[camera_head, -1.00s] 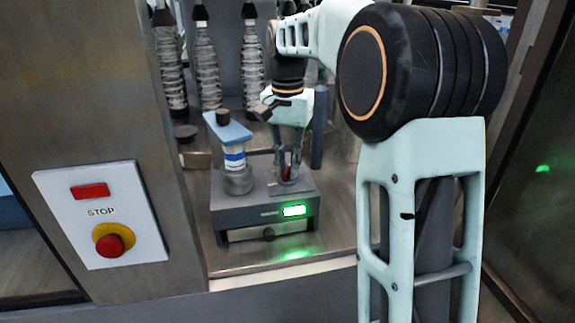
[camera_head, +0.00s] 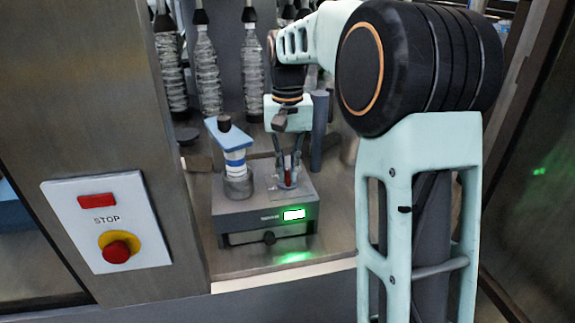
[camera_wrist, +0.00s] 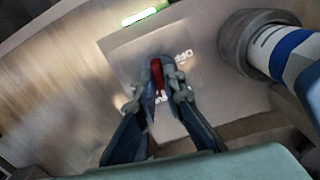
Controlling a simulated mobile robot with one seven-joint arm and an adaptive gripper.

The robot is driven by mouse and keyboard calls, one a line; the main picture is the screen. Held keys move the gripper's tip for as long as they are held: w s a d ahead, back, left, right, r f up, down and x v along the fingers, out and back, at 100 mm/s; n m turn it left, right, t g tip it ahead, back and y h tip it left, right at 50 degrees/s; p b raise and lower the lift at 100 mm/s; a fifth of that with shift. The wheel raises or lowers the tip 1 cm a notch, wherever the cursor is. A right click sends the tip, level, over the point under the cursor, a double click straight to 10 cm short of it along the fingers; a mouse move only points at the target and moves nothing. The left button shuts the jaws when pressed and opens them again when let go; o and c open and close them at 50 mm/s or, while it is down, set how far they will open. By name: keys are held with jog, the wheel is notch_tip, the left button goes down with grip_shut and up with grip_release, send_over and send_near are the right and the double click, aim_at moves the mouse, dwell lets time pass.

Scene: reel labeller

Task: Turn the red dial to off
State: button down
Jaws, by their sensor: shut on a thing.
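The red dial (camera_wrist: 157,74) is on top of a grey box-shaped device (camera_head: 265,226) with a lit green display. My gripper (camera_wrist: 160,82) points down and is shut on the dial, a finger on each side of it. In the head view, my gripper (camera_head: 287,174) stands over the right half of the device's top, and only a sliver of red shows between the fingers. White lettering is printed on the panel around the dial, partly hidden by the fingers. I cannot read which mark the dial points to.
A blue-and-white post with a blue arm (camera_head: 230,133) stands on the device, left of my gripper. A STOP panel with a red button (camera_head: 116,251) is on the pillar at left. Several wrapped bottles (camera_head: 209,75) hang behind.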

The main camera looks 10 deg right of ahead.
aim_at(287, 174)
jog(key=n+p, duration=0.2)
jog(key=n, duration=0.3)
jog(key=shift+r+n, duration=0.15)
jog(key=shift+n, duration=0.15)
jog(key=n+p, duration=0.2)
jog(key=n, duration=0.3)
jog(key=shift+n, duration=0.3)
jog(key=n+p, duration=0.1)
jog(key=n, duration=0.3)
jog(key=shift+p, duration=0.35)
jog(key=shift+n+p, duration=0.6)
jog(key=shift+n, duration=1.5)
jog(key=c, duration=2)
grip_release()
notch_tip(287, 174, up, 12)
jog(key=shift+f, duration=0.1)
